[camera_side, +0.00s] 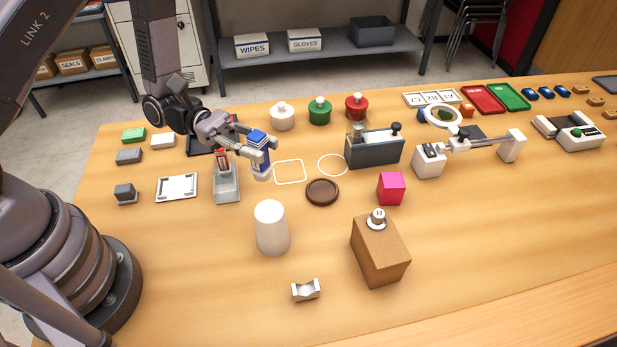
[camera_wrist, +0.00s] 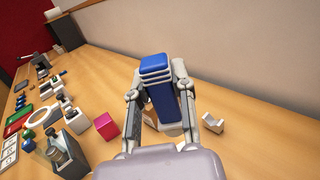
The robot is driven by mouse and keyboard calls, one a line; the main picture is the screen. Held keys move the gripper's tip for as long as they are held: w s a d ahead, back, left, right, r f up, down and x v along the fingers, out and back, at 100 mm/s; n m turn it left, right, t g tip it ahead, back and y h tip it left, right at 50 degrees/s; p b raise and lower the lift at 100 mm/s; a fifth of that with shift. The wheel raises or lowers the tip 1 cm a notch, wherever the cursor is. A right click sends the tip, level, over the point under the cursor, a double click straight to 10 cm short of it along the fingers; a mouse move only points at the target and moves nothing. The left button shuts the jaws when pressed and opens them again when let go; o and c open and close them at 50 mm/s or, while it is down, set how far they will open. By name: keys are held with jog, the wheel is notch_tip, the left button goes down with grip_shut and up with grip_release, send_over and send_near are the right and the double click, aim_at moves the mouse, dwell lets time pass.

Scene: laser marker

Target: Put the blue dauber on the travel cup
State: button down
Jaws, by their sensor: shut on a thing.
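The blue dauber (camera_side: 257,137) is an upright-looking blue block with pale bands near one end. My gripper (camera_side: 264,155) is shut on it and holds it above the table, just right of the grey holder. In the wrist view the dauber (camera_wrist: 157,82) sits between both fingers of my gripper (camera_wrist: 158,98). The travel cup appears to be the plain white cylinder (camera_side: 272,228), standing upright on the table, nearer the side camera than my gripper and apart from it. I cannot clearly make out the cup in the wrist view.
A grey holder (camera_side: 227,188) with a red piece stands left of the dauber. A brown round coaster (camera_side: 322,192), a pink cube (camera_side: 391,188) and a brown box (camera_side: 380,252) with a small white-topped item stand right. A white notched block (camera_side: 306,290) lies in front.

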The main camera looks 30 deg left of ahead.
aim_at(263, 171)
jog(key=f, duration=0.3)
jog(key=shift+s+d+f+m+g, duration=0.15)
jog(key=shift+s+d+m+g, duration=0.15)
jog(key=shift+d, duration=0.1)
jog(key=shift+f, duration=2.15)
jog(key=c, duration=1)
grip_release()
jog(key=shift+f, duration=0.1)
jog(key=shift+o, duration=0.2)
